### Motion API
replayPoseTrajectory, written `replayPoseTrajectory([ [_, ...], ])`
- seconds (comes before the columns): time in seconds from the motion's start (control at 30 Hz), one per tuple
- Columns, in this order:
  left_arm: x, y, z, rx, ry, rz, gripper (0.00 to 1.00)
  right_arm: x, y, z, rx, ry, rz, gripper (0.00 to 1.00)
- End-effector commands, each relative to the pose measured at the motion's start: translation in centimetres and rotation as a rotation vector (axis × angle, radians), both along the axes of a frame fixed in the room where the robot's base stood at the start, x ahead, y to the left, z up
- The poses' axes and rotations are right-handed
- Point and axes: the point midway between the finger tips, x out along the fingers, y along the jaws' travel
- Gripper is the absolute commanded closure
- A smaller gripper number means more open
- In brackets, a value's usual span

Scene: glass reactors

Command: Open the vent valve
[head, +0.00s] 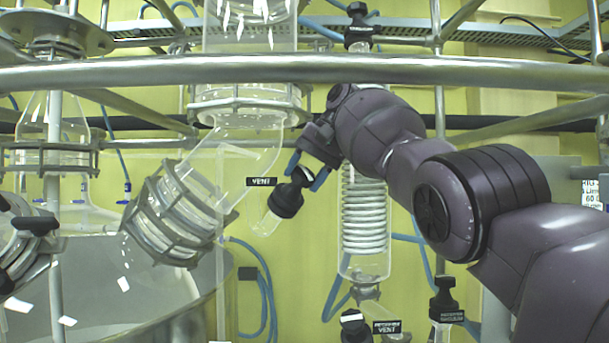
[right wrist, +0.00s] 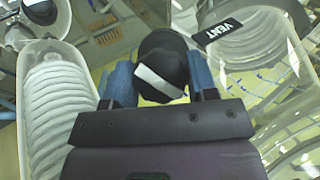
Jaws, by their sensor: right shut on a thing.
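The vent valve has a black knob (head: 286,199) with a white band, on a short glass branch beside the angled glass pipe. A black label reading VENT (head: 261,181) sits just left of it. My right gripper (head: 307,171) reaches in from the right and is shut on the knob. In the right wrist view the knob (right wrist: 163,70) with its white stripe sits between the two blue fingertips of the right gripper (right wrist: 163,82). The VENT label (right wrist: 224,27) shows at the upper right there. The far side of the knob is hidden. My left gripper does not show.
A glass column with a white coil (head: 364,222) stands just right of the knob. A steel rail (head: 300,70) crosses above. A clamped glass joint (head: 175,215) is at left. Lower right are other black knobs (head: 355,326), (head: 446,300) with labels. Blue hoses hang behind.

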Motion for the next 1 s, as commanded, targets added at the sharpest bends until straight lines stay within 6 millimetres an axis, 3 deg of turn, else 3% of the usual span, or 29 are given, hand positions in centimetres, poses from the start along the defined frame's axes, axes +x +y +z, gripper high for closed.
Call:
replayPoseTrajectory([
  [0.93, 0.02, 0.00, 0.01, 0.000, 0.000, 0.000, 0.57, -0.01, -0.02, -0.10, -0.032, -0.029, 0.042, 0.71],
  [0.97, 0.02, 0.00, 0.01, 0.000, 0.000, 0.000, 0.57, -0.01, -0.02, -0.10, -0.032, -0.029, 0.042, 0.46],
  [1.0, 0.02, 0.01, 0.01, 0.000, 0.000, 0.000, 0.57, -0.01, -0.03, -0.10, -0.032, -0.029, 0.042, 0.40],
])
